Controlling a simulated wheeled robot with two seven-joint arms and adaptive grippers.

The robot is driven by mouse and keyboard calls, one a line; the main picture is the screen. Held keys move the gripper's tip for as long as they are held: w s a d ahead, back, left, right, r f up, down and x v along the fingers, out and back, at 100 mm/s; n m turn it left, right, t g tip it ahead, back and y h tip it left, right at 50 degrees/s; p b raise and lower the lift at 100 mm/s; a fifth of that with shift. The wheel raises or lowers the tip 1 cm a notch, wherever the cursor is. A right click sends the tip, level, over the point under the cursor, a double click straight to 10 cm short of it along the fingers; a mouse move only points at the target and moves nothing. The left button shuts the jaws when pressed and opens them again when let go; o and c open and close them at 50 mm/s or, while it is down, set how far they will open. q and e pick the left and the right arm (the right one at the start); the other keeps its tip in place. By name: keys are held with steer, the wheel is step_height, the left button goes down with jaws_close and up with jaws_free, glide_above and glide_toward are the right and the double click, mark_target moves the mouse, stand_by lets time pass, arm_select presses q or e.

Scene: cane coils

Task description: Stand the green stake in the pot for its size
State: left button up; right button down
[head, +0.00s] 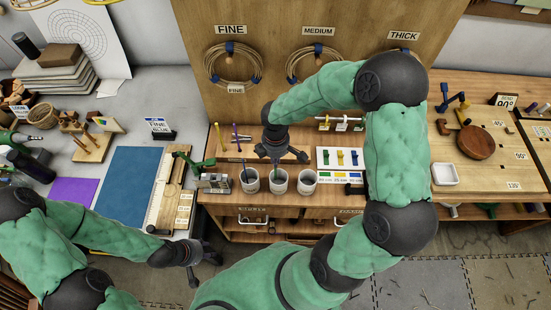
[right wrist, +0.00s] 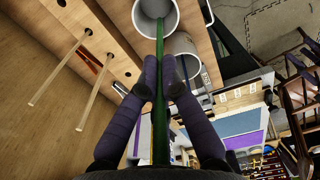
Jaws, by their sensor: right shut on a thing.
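My right gripper (right wrist: 160,78) is shut on the green stake (right wrist: 159,125) in the right wrist view. The stake's far end overlaps the mouth of a white pot (right wrist: 141,22); I cannot tell how deep it reaches. In the head view my right gripper (head: 276,158) is above the middle of three white pots: left pot (head: 250,186), middle pot (head: 278,187) and right pot (head: 307,188). A blue stake (head: 245,173) stands in the left pot. My left gripper (head: 205,254) is low at the left, away from the pots; its fingers are unclear.
A stand holds a yellow-topped stake (head: 219,138) and a purple-topped stake (head: 236,138). A card with colored samples (head: 340,157) is right of the pots. Cane coils (head: 233,64) hang on the board behind. A white dish (head: 445,174) sits further right.

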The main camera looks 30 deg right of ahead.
steer(key=shift+f+b, duration=2.8)
steer(key=shift+f, duration=0.8)
steer(key=c, duration=1.4)
jaws_free()
steer(key=shift+r, duration=0.1)
steer(key=shift+o, duration=0.2)
step_height(320, 180, up, 12)
